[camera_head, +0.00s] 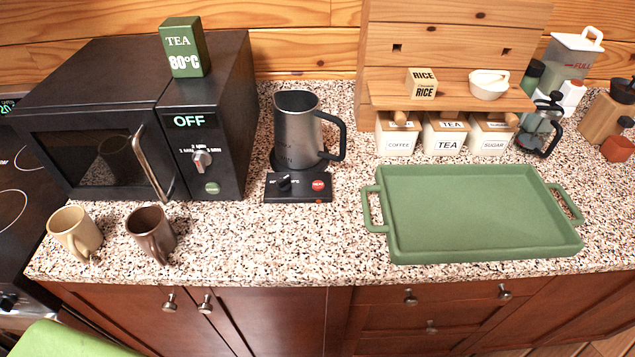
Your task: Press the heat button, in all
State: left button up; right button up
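A dark kettle base (297,195) stands near the middle of the counter, to the right of the microwave. On its front face are a black knob (285,184) and a round red button (318,185) with small white lettering, too small to read surely. A steel kettle (297,135) with a black handle sits upright on the base. Its lid is off or open, and its inside looks dark. Neither of my grippers is in view.
A black microwave (95,110) reads OFF; a green TEA 80°C box (186,48) stands on it. Two mugs, cream (75,232) and brown (150,232), stand in front. A green tray (485,252) lies to the right. The counter before the kettle base is clear.

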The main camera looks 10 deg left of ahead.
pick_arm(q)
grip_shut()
